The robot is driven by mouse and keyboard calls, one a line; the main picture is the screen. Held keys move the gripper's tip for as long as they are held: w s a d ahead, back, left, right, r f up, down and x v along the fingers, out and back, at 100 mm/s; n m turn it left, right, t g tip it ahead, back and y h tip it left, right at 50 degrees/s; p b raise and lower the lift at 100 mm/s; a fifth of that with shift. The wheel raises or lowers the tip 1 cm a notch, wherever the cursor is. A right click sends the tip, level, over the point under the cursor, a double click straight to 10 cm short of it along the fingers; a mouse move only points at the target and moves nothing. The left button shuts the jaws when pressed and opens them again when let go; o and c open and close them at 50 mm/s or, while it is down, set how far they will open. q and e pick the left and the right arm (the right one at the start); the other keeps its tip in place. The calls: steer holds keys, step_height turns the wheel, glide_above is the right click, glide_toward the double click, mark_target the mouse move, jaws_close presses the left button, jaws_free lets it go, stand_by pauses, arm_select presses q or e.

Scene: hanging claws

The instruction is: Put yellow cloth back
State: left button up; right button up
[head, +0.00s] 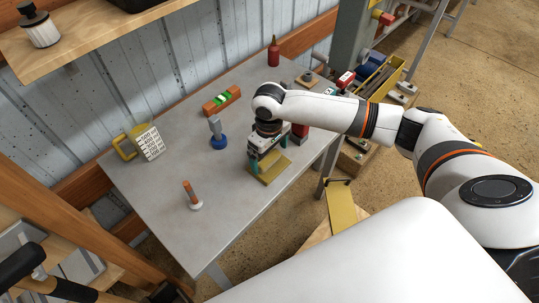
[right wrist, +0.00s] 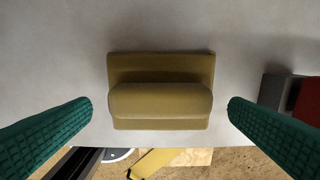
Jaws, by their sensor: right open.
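The yellow cloth (head: 275,171) lies on the grey table (head: 165,195) near its front right edge, partly hidden by my right gripper in the head view. In the right wrist view the cloth (right wrist: 161,65) shows as a flat piece with a rounded raised ridge across it. My right gripper (head: 269,165) is over the cloth, pointing down. In the right wrist view its two green fingers (right wrist: 160,112) are apart on either side of the cloth, with a gap on both sides and nothing between them gripped. My left gripper is not in view.
A blue-based tool (head: 218,140), an orange-handled brush (head: 191,195), a yellow mug-like item (head: 126,146), an orange level (head: 221,100) and a red bottle (head: 273,53) stand on the table. A red and dark block (right wrist: 305,95) is close right of the gripper.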

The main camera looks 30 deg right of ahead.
mark_target(269, 159)
step_height(269, 159, up, 11)
stand_by(0.3)
steer(key=shift+f, duration=0.2)
